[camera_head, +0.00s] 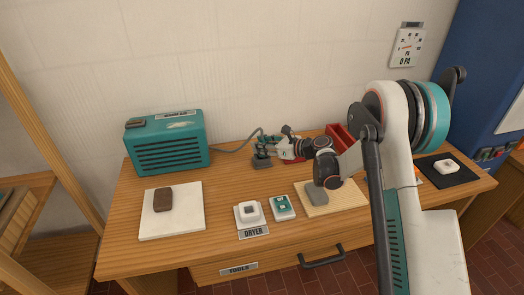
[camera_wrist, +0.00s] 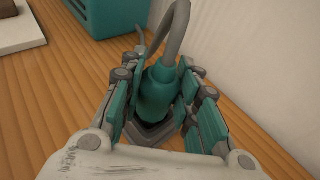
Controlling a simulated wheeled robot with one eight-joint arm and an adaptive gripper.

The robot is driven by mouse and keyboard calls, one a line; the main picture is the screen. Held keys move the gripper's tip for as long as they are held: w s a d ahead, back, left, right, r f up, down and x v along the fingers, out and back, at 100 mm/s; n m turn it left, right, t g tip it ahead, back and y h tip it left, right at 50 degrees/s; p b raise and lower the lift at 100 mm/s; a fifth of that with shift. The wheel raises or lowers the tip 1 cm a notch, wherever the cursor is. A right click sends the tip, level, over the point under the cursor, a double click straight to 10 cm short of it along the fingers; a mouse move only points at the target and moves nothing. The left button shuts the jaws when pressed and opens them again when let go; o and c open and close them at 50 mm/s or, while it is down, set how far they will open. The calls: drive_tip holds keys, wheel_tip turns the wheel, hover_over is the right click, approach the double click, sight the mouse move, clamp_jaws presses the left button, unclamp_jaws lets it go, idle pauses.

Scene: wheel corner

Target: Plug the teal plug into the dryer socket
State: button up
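The teal plug (camera_wrist: 158,92) shows in the wrist view between the two fingers of my gripper (camera_wrist: 160,72), with a grey cable rising from its top. The fingers stand on either side of it, with a narrow gap on the left; contact on the right is unclear. A dark grey angled piece (camera_wrist: 150,134) lies around its lower end. In the head view my gripper (camera_head: 266,150) is low at the back of the desk, and the plug is hard to make out there. The dryer socket (camera_head: 250,212) is a white block behind the DRYER label (camera_head: 255,232), at the front.
A teal box (camera_head: 166,142) stands at the back left, with the cable running from it. A white board with a brown block (camera_head: 163,199), a teal-and-white block (camera_head: 282,207) and a wooden board (camera_head: 345,197) with a grey piece lie forward. A red bin (camera_head: 340,136) is behind my arm.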

wheel_tip(320, 180, up, 20)
drive_tip(key=p, duration=0.6)
drive_tip(key=shift+r, duration=0.15)
idle(0.4)
drive_tip(key=shift+r+p, duration=1.65)
drive_tip(key=shift+r, duration=0.95)
